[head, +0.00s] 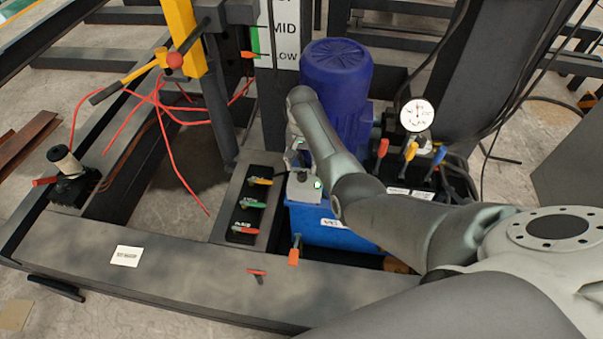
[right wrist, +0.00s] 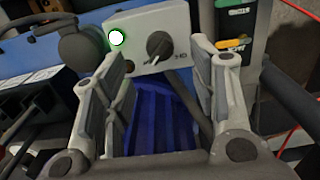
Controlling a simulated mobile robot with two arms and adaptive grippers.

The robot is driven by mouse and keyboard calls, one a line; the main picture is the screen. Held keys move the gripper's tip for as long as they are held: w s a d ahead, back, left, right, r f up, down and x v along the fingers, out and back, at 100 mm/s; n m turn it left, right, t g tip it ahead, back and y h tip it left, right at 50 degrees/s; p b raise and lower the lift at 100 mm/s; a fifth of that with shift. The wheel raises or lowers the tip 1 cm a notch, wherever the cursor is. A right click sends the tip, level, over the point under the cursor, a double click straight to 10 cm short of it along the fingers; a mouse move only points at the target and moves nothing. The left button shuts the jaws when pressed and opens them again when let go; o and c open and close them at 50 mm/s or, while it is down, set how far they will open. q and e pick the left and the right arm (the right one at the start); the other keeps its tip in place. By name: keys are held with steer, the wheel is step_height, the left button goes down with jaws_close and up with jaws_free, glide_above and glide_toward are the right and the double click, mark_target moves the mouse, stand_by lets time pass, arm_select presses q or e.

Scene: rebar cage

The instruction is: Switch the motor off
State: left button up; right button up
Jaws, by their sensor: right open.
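The blue motor (head: 336,80) stands upright behind a small grey switch box (head: 304,190). In the right wrist view the switch box (right wrist: 142,28) carries a black rotary knob (right wrist: 159,45) and a round lamp (right wrist: 117,37) glowing with a green rim. My right gripper (head: 298,158) is just above the switch box, partly hidden by its own arm. In the right wrist view its two fingers are spread apart, with the knob between and beyond the tips (right wrist: 158,60). Nothing is held, and contact with the knob cannot be told. My left gripper is not in view.
A lever panel (head: 246,215) with several coloured handles is left of the box. A blue tank (head: 320,228) is below it. A gauge (head: 417,115) and coloured levers (head: 410,152) stand to the right. Red cords (head: 160,100) hang left. The front beam (head: 190,275) is mostly clear.

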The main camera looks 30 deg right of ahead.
mark_target(302, 172)
step_height(302, 172, down, 6)
steer(key=shift+r+b, duration=0.1)
steer(key=shift+b, duration=0.7)
steer(key=c, duration=1)
steer(key=shift+c, duration=0.2)
